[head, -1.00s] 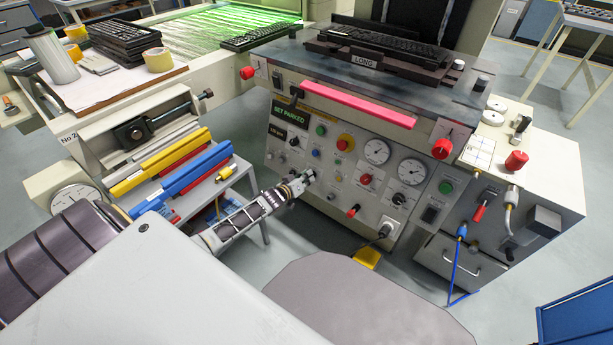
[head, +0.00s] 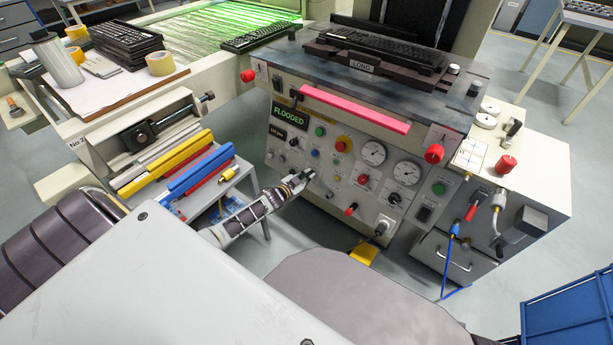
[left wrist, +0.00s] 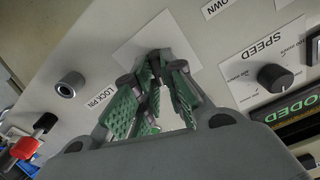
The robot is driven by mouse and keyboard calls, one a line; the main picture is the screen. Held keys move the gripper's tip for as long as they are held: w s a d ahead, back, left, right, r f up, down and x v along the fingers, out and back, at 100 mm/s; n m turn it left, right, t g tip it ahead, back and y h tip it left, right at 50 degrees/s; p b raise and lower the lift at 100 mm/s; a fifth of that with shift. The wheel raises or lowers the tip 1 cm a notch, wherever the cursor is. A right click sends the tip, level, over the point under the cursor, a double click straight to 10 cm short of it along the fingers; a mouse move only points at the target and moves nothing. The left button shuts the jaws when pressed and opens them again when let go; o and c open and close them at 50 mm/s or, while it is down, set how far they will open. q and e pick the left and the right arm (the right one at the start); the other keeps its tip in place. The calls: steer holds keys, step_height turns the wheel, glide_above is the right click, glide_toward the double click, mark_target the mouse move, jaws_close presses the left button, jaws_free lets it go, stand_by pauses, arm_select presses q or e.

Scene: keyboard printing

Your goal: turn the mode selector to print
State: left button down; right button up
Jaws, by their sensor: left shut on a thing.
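The control panel (head: 345,172) faces me below the pink bar. My left gripper (head: 307,175) is at its lower left part. In the left wrist view the green-padded fingers (left wrist: 162,78) are closed together in front of a white label plate (left wrist: 130,50). They are shut on a small knob that they almost wholly hide, apparently the mode selector; its pointer and label text cannot be read. The green-lit display (head: 290,115) reads FLOODED; part of it also shows in the left wrist view (left wrist: 293,110). My right gripper is not in view.
Beside the fingers are the black SPEED knob (left wrist: 275,78) and the LOCK PIN socket (left wrist: 71,84). The panel also carries several coloured buttons and two gauges (head: 373,153). A small stand with yellow and blue bars (head: 200,170) is left of my left forearm.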

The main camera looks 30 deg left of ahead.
arm_select(q)
steer(key=m, duration=0.5)
steer(key=shift+d+p, duration=0.1)
steer(key=shift+p, duration=0.2)
steer(key=c, duration=1.5)
jaws_free()
steer(key=shift+s, duration=0.15)
steer(key=v, duration=1.1)
steer(key=shift+s+a+r, duration=0.15)
steer(key=shift+s+a, duration=0.05)
steer(key=shift+s, duration=0.05)
